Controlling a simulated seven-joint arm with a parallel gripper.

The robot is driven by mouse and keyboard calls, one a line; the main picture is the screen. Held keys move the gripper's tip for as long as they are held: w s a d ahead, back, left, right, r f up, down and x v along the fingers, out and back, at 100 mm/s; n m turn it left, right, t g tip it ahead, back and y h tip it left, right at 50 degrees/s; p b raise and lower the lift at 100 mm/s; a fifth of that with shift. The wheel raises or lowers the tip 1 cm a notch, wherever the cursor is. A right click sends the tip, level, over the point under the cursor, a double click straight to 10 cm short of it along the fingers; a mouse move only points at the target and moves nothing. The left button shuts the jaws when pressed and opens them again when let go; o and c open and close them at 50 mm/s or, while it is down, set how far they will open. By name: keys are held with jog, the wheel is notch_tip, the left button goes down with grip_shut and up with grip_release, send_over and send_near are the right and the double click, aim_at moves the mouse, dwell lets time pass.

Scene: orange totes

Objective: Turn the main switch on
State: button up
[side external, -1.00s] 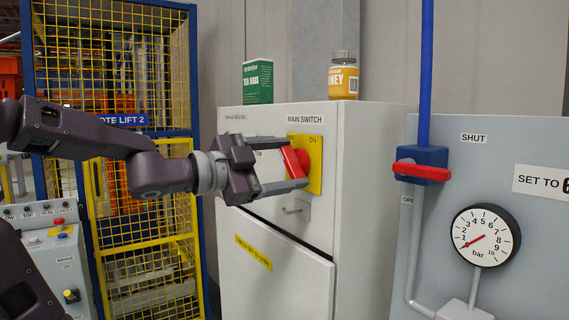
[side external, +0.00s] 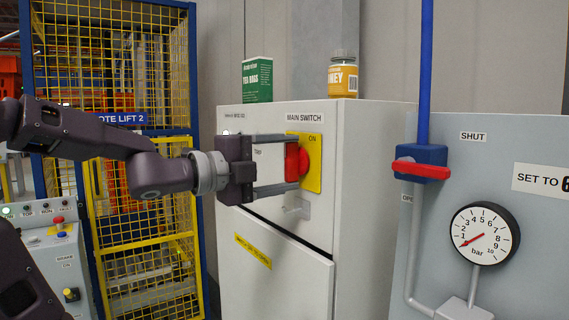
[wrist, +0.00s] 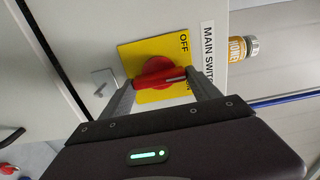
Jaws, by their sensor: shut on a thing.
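The main switch is a red rotary handle (side external: 292,161) on a yellow plate (side external: 314,176) on the white cabinet's front, under the "MAIN SWITCH" label. In the side view the handle stands upright, in line with the "ON" mark above it. My gripper (side external: 300,162) is level in front of it, shut on the handle, one finger at its upper end and one at its lower end. In the wrist view the red handle (wrist: 160,74) spans between my gripper's fingertips (wrist: 159,80). "OFF" is readable there, while the right finger partly hides "ON".
A grey latch handle (side external: 299,208) sits just below the plate. A green box (side external: 257,80) and a honey jar (side external: 343,75) stand on the cabinet. To the right are a red valve lever (side external: 421,171) and a pressure gauge (side external: 484,238). A yellow mesh cage (side external: 115,70) stands left.

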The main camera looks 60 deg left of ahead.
dwell(0.5)
jog(key=o, duration=1.4)
jog(key=shift+s, duration=0.15)
jog(key=s, duration=0.7)
jog(key=shift+w, duration=0.1)
